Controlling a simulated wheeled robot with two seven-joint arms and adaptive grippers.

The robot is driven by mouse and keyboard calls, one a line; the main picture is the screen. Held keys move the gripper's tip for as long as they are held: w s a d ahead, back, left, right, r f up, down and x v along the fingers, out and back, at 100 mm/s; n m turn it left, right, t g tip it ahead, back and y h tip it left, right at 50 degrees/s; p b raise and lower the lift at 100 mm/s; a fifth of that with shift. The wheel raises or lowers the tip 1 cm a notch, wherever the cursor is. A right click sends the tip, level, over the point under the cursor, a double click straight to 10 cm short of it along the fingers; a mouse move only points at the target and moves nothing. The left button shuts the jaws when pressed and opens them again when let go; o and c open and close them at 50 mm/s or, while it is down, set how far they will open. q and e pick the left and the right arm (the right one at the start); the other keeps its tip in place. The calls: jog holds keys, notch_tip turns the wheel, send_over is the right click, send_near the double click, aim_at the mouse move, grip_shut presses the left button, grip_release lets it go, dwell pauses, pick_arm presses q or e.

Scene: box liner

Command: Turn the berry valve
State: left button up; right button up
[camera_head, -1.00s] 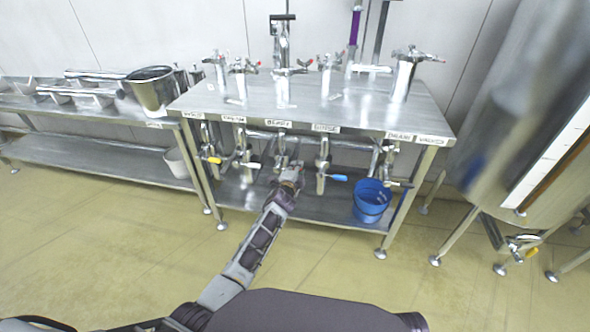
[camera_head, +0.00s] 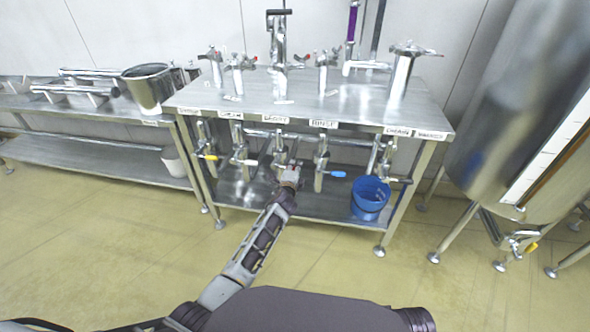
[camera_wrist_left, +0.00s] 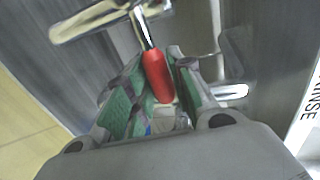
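The berry valve (camera_head: 281,150) is a metal pipe fitting below the table-edge label reading BERRY (camera_head: 275,119). In the left wrist view its red-sleeved lever (camera_wrist_left: 157,76) points in between the fingers of my left gripper (camera_wrist_left: 155,95). The green-padded fingers stand apart on either side of the red sleeve, and I see a gap rather than a firm grip. In the head view my left gripper (camera_head: 291,172) is in front of the berry valve and covers its lever. My right gripper is not in view.
A blue-handled valve (camera_head: 322,165) under the RINSE label is close on the right. A white-handled valve (camera_head: 240,150) and a yellow-handled valve (camera_head: 205,145) are on the left. A blue bucket (camera_head: 370,198) stands on the lower shelf. A large steel tank (camera_head: 510,110) is at right.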

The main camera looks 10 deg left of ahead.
pick_arm(q)
jog(key=shift+o, duration=1.2)
jog(key=shift+s, duration=0.1)
jog(key=s+r, duration=0.2)
jog(key=s, duration=0.9)
jog(key=shift+s+a+r, duration=0.15)
jog(key=shift+s+a, duration=0.05)
jog(key=shift+s, duration=0.05)
